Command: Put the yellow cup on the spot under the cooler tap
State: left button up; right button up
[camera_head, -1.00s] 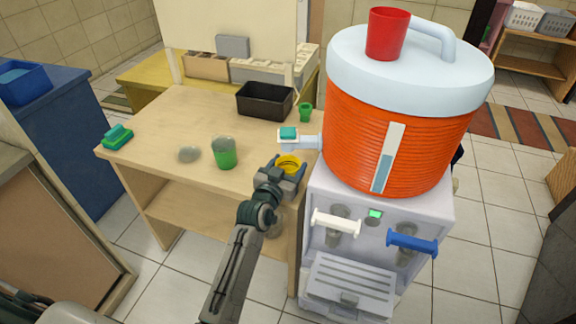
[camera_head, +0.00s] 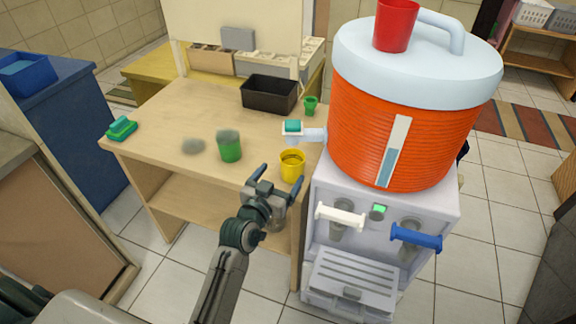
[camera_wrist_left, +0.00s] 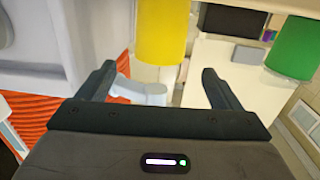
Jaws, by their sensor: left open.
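The yellow cup (camera_head: 292,170) stands upright near the right front edge of the wooden table (camera_head: 195,108). In the head view it is just below the cooler tap (camera_head: 293,128), which has a teal top and sticks out from the orange cooler (camera_head: 398,130). The spot under the cup cannot be seen. My left gripper (camera_head: 280,175) is open and empty, in front of the cup and apart from it. In the left wrist view the yellow cup (camera_wrist_left: 163,32) is beyond the open fingers (camera_wrist_left: 158,72). My right gripper is not in view.
A green cup (camera_head: 230,148) stands left of the yellow cup; a smaller green cup (camera_head: 310,106) and a black bin (camera_head: 270,93) are behind. A green sponge-like item (camera_head: 121,129) lies far left. A red cup (camera_head: 396,25) tops the cooler. The white dispenser (camera_head: 385,215) stands close right.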

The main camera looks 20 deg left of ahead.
pick_arm(q)
jog(key=s+a+f+g, duration=0.1)
jog(key=s+f+g, duration=0.45)
jog(key=f, duration=0.75)
jog(key=s+a+f+g, duration=0.2)
jog(key=s+f, duration=0.6)
jog(key=f, duration=0.4)
jog(key=s+a+f+g+y, duration=0.1)
jog(key=s+a+f+g, duration=0.2)
jog(key=s+f, duration=0.6)
jog(key=s+a+f+g+y, duration=0.1)
jog(key=s+a+f+g, duration=0.2)
jog(key=s+f+g, duration=0.2)
jog(key=s+f, duration=0.3)
jog(key=s, duration=0.3)
jog(key=shift+s+f+n+y, duration=0.3)
jog(key=shift+f, duration=0.1)
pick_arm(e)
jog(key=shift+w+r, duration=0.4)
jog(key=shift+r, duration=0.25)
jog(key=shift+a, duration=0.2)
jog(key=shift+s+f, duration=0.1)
pick_arm(q)
jog(key=shift+w, duration=0.1)
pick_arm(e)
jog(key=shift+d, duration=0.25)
